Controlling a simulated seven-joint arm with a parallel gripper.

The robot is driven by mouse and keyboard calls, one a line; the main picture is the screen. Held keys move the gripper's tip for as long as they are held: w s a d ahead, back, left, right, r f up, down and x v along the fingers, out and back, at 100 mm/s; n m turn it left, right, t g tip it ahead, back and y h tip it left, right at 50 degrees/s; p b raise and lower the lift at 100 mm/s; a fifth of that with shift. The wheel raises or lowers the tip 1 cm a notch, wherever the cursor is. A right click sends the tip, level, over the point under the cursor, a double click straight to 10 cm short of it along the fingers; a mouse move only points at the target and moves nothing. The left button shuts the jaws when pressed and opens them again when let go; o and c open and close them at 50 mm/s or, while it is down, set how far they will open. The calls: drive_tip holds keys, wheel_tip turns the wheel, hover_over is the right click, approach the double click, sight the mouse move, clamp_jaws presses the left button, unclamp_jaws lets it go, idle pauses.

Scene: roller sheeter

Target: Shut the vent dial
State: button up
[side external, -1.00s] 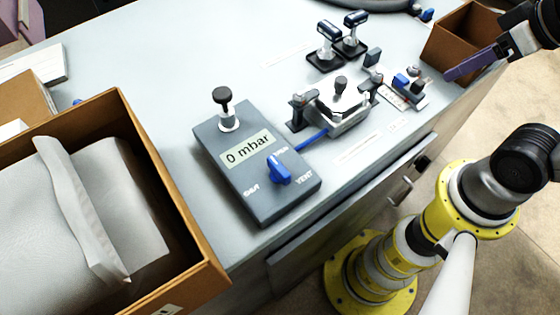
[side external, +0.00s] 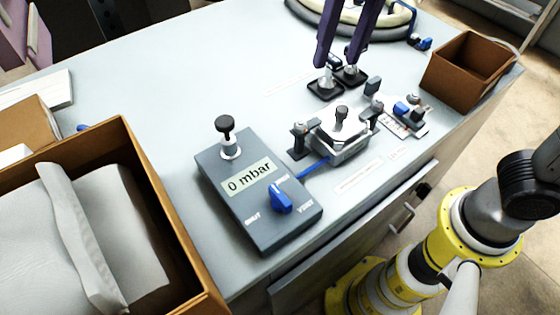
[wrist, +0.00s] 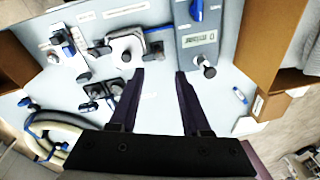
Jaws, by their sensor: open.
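The vent dial (side external: 280,198) is a blue knob on the sloped face of a grey box (side external: 240,222) whose display (side external: 249,178) reads 0 mbar. The dial also shows at the top edge of the wrist view (wrist: 197,10). My gripper (side external: 337,62) is open and empty, with two dark purple fingers over the back of the bench, apart from the dial. The wrist view shows the spread fingertips (wrist: 160,73) short of the box.
A black-topped knob (side external: 225,126) stands on the box's back corner. A blue tube joins the box to a clamped metal chamber (side external: 341,128). Small black-based handled tools (side external: 325,88) sit behind it. A large cardboard box (side external: 165,215) is at left, a brown bin (side external: 468,70) at right.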

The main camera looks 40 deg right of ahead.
drive_tip(key=n, duration=0.2)
hover_over(280, 194)
drive_tip(key=w+d, duration=0.2)
drive_tip(key=d, duration=0.1)
wheel_tip(280, 194, down, 3)
drive_tip(key=s+a+f+n+g+h, duration=0.1)
drive_tip(key=s+a+f, duration=0.1)
drive_tip(key=a, duration=0.1)
wheel_tip(280, 194, down, 14)
drive_tip(key=shift+f, duration=0.1)
clamp_jaws()
